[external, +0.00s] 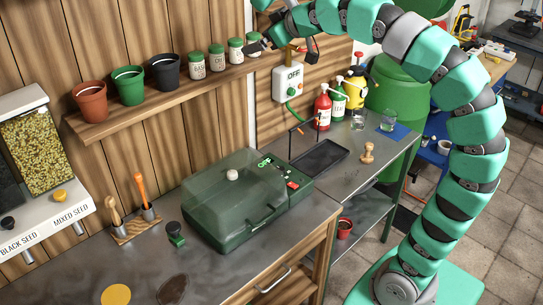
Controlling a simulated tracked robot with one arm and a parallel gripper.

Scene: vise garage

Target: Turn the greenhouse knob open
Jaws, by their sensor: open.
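A green, see-through box like a small greenhouse (212,217) sits on the metal bench, its lid down. A round cream knob (232,175) stands on top of its lid. How far the knob is turned cannot be told. The box's right end has a small lit green display and red buttons. My gripper (286,48) is open and empty, high up near the right end of the wall shelf. It is well above and to the right of the knob, apart from it.
The shelf (150,112) holds three pots and several labelled jars. A switch box (291,82) marked OFF hangs just below my gripper. Bottles, glasses, a black tray (319,157) and a wooden stamp stand on the right bench. Hand tools and a seed dispenser are at left.

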